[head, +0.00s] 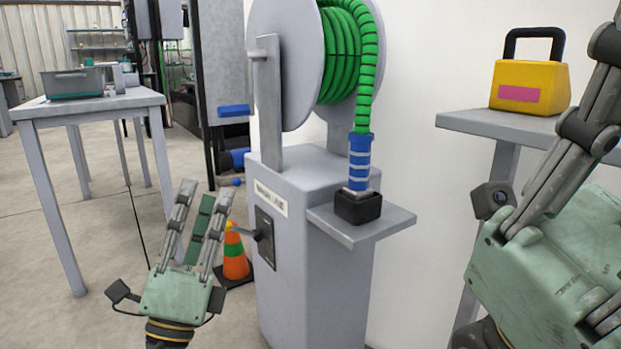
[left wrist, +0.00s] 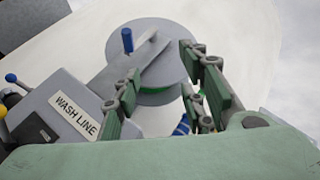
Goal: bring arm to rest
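My left gripper (head: 207,190) points up in front of the grey wash line stand (head: 300,270), left of it in the head view. Its fingers are spread with nothing between them. In the left wrist view its fingers (left wrist: 162,85) are also apart, with the hose reel seen beyond them. My right gripper (head: 545,240) is large and close at the right edge of the head view. Its fingers run up out of the picture, so I cannot tell whether it is open or holds anything.
The reel (head: 285,60) carries a green hose (head: 340,55); its blue end stands in a black holder (head: 357,207) on a small shelf. A yellow case (head: 530,85) sits on a right-hand table (head: 480,122). A cone (head: 235,262) stands behind my left gripper. A grey table (head: 90,105) holds a tote (head: 72,83).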

